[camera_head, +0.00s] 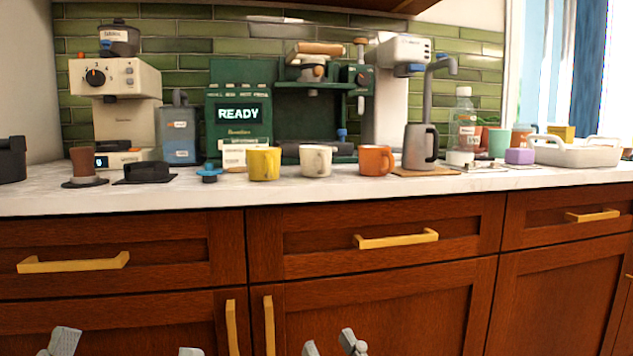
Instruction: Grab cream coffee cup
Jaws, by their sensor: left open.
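The cream coffee cup (316,161) stands upright on the white countertop (200,198), between a yellow cup (264,163) on its left and an orange cup (376,160) on its right. Gaps separate the three cups. My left gripper (127,347) shows only its fingertips at the bottom edge, low in front of the cabinets. They are wide apart and empty. My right gripper (331,346) also shows only fingertips at the bottom edge, below the cream cup, with a narrower empty gap between them. Both grippers are well below the counter and apart from the cups.
A green coffee machine (239,118) stands behind the cups. A grey pitcher (420,147) is right of the orange cup. A blue-topped small item (209,174) and a dark tamper-like item (150,172) lie left. Drawer handles (397,239) stick out below. The counter strip before the cups is clear.

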